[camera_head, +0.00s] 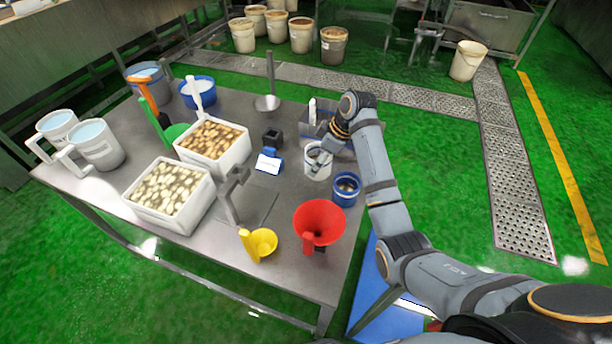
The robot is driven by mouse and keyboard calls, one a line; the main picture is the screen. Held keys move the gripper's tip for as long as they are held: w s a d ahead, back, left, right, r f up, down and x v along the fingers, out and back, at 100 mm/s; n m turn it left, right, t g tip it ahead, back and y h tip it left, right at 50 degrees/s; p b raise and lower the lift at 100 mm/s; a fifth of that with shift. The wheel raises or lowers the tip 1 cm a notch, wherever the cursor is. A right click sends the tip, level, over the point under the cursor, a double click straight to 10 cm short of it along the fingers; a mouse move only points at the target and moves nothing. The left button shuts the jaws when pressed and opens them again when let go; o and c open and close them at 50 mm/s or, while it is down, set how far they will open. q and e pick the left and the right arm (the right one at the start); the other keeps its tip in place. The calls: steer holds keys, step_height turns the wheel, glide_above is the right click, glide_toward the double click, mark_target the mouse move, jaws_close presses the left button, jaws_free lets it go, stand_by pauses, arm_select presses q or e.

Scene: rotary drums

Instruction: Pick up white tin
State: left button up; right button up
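The white tin (316,173) stands upright on the steel table, right of the middle. My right arm comes in from the right and reaches over to it. My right gripper (319,157) is at the tin's top, its fingers overlapping the opening and rim. The fingers are small and partly merge with the tin, so I cannot tell whether they are open or closed on it. My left gripper is not in view.
A blue tin (346,191) stands close beside the white tin, with a red funnel (319,219) and yellow scoop (263,242) nearer the front. White crates (176,221) (228,165), jugs (97,145) and a scale (270,163) stand leftward. A grey bin (318,122) is behind.

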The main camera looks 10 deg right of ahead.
steer(key=d+r+b, duration=0.1)
steer(key=d+r, duration=0.4)
steer(key=d, duration=0.5)
steer(key=shift+b, duration=0.4)
steer(key=shift+s, duration=0.1)
